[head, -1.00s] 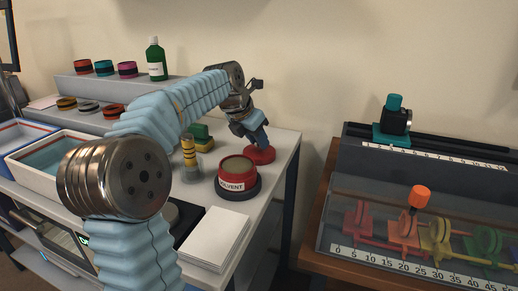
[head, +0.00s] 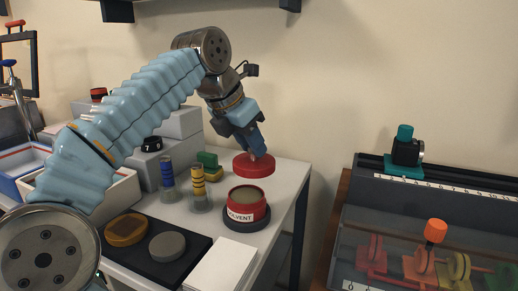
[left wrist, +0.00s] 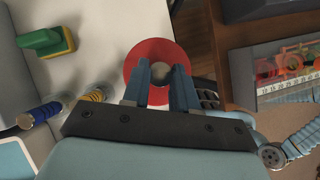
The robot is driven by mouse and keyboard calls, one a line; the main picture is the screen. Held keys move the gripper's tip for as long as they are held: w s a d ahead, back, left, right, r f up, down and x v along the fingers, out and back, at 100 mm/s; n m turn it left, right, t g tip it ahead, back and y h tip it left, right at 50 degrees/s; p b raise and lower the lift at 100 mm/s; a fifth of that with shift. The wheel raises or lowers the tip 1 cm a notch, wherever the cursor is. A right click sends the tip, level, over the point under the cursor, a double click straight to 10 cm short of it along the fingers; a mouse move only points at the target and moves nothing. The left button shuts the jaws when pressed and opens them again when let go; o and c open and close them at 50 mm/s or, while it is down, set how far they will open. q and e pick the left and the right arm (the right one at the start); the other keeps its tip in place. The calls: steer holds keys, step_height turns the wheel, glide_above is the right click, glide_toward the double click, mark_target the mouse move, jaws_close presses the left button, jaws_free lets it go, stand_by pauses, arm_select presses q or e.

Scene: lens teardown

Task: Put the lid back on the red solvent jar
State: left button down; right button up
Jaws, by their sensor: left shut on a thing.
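The red solvent jar (head: 246,205) stands upright and open on a dark round base on the white table, its brownish contents showing. The red lid (head: 253,166) is a disc with a small knob, just behind the jar in the head view. My left gripper (head: 258,152) points down and is shut on the lid's knob. In the left wrist view the red lid (left wrist: 133,69) shows around and beyond the two blue fingers (left wrist: 160,90). The lid seems raised above the table, but its height is hard to tell. The jar is not seen in the left wrist view. My right gripper is not in view.
Two banded cylinders (head: 199,190) and a green and yellow block (head: 208,163) stand left of the jar. A black mat (head: 190,270) with two round pieces and a white paper stack (head: 222,266) lie in front. The table's right edge is close to the jar.

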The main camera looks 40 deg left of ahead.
mark_target(241, 162)
arm_select(q)
steer(key=shift+s+d+r, duration=0.1)
steer(key=shift+s+r, duration=0.1)
steer(key=shift+s, duration=0.25)
steer(key=shift+s+r, duration=0.1)
steer(key=shift+s, duration=0.3)
steer(key=shift+s+a+m+h+p, duration=0.15)
steer(key=shift+a+m+h+p, duration=0.2)
steer(key=shift+m, duration=0.35)
steer(key=shift+a+m+h+p, duration=0.25)
steer(key=shift+m+h+p, duration=0.1)
steer(key=shift+m, duration=0.35)
steer(key=shift+f, duration=0.65)
step_height(241, 162, down, 4)
steer(key=shift+r+b, duration=0.1)
steer(key=shift+b, duration=0.4)
steer(key=shift+f+b, duration=0.45)
steer(key=shift+f, duration=0.25)
